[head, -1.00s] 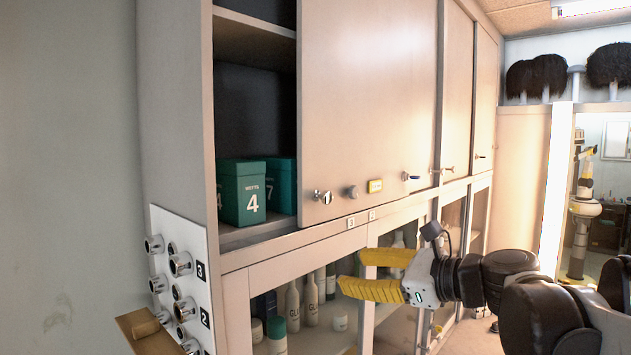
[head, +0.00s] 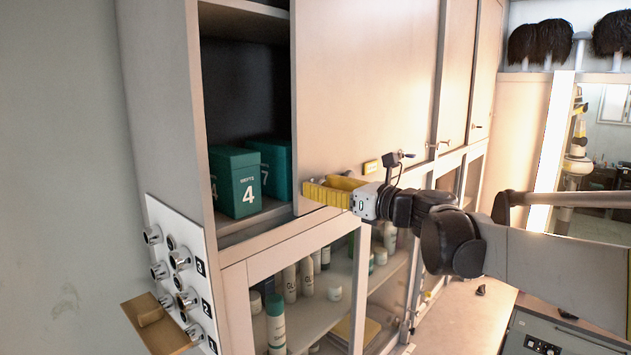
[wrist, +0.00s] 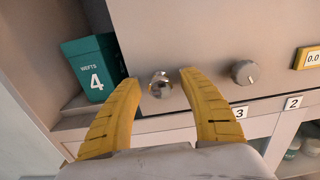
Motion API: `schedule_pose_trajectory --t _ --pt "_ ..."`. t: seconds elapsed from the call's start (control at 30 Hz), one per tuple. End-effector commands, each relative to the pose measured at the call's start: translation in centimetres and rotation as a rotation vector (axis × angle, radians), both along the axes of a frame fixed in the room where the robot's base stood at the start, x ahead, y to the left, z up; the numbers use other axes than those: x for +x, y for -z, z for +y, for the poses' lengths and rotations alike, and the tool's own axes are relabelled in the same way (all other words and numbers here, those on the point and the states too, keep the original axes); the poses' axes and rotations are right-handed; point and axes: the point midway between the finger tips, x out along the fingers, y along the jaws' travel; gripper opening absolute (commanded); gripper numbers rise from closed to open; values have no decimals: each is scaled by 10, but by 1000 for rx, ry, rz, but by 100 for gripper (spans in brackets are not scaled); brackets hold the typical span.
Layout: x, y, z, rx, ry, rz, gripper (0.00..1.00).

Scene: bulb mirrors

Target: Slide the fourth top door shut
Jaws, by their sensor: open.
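A large pale sliding top door (head: 365,80) stands in front of the upper cabinet, leaving its left end open in the head view. A chrome knob (wrist: 160,85) is near the door's lower left edge (wrist: 130,50) in the wrist view. My gripper (head: 308,187) is open in front of that corner in the head view and hides the knob there. In the wrist view my yellow fingers (wrist: 158,79) are apart with the knob showing between their tips; contact cannot be told. Which top door counts as fourth cannot be read.
Green boxes marked 4 (head: 235,182) and 7 (head: 270,165) sit in the open compartment. A grey knob (wrist: 244,72) and yellow label (wrist: 312,58) are right of the chrome knob. Glass lower doors (head: 300,290) are below. A knobbed panel (head: 180,275) juts out at the left.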

Motion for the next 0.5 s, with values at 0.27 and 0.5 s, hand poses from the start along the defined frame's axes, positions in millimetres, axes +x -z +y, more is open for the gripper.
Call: schedule_pose_trajectory --t 0.27,0.5 --pt "4 1 4 -1 1 -1 50" --pt "4 0 4 -1 1 -1 2"
